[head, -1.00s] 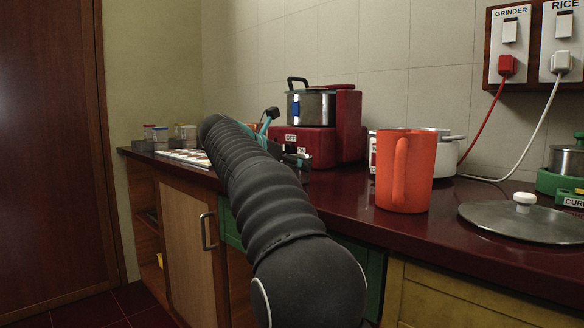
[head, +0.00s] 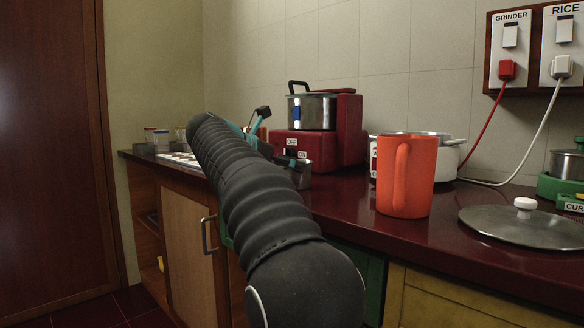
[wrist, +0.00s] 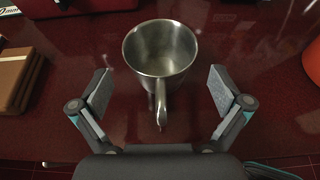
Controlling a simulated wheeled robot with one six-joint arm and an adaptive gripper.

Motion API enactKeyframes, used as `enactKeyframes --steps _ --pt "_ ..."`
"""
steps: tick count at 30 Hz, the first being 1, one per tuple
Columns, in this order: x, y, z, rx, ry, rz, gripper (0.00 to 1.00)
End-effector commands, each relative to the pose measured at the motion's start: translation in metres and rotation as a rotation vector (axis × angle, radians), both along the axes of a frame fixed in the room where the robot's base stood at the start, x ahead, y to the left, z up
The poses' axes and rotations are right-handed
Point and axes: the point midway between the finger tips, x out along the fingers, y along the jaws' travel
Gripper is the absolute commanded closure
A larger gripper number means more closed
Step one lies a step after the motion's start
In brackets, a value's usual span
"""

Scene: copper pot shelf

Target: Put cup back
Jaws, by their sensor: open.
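A steel cup (wrist: 160,48) stands upright on the dark red counter in the wrist view, its handle pointing toward my gripper. My gripper (wrist: 162,92) is open, with one finger on each side of the handle and the cup's near side. The fingers appear apart from the cup, and nothing is held. In the head view my arm hides most of the gripper and the cup. An orange mug (head: 405,175) with a handle stands on the counter to the right, and its edge shows in the wrist view (wrist: 313,62).
A red appliance (head: 345,130) carries a steel pot (head: 312,110) behind my gripper. A white pot (head: 446,155) is behind the orange mug, and a lid (head: 525,225) lies at right. A brown wooden item (wrist: 22,80) is left of the cup. The counter's front edge is near.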

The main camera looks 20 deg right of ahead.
Motion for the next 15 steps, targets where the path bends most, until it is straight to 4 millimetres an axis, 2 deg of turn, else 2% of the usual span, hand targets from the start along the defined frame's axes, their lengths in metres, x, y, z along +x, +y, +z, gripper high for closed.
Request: enactKeyframes --steps 1,6,15 --pt "-0.003 0.011 0.007 0.001 -0.001 0.004 0.00" --pt "-0.014 0.041 0.020 -0.001 -0.001 0.003 0.00" --pt "-0.027 0.073 0.033 0.000 -0.002 0.001 0.00"
